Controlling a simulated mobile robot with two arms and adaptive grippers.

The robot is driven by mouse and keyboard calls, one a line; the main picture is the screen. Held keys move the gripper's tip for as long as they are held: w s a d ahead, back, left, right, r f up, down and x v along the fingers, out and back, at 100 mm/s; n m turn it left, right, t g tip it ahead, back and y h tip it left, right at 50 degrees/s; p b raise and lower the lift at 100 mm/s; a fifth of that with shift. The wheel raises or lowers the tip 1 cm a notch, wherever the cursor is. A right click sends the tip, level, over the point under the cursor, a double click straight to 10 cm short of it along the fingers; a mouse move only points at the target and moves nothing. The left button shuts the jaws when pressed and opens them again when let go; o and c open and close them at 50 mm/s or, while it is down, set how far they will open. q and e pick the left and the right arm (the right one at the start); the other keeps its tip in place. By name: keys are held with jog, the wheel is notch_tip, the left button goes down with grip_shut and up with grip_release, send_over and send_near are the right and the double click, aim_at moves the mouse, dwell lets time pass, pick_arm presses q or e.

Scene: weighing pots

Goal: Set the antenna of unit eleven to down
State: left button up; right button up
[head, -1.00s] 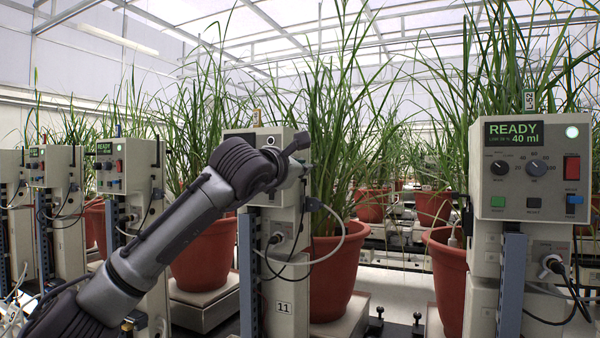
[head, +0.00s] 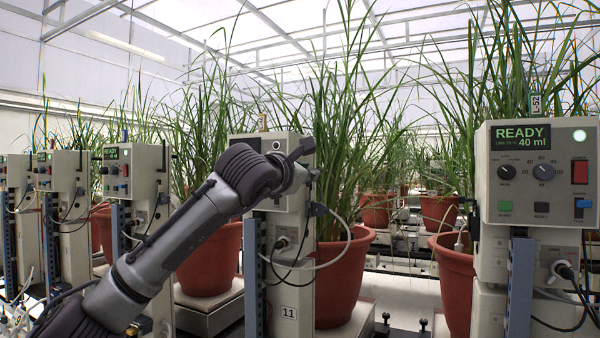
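Unit eleven (head: 267,144) is the beige box on a post in the middle, with an "11" label (head: 289,312) low on its front. My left gripper (head: 303,162) is in front of the upper right part of this unit, at the end of the grey arm from the lower left. It covers most of the unit's front panel. I cannot tell whether it touches the unit or whether its fingers are open or shut. My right gripper is not in view.
A similar unit (head: 507,215) at the right shows READY and 40 ml. Several more units stand at the left. Potted plants, one in a terracotta pot (head: 345,285), stand behind unit eleven. A grey cable (head: 340,245) loops at its right side.

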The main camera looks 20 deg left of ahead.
pick_arm(q)
jog(key=s, duration=1.2)
jog(key=shift+a, duration=0.25)
jog(key=shift+f, duration=0.1)
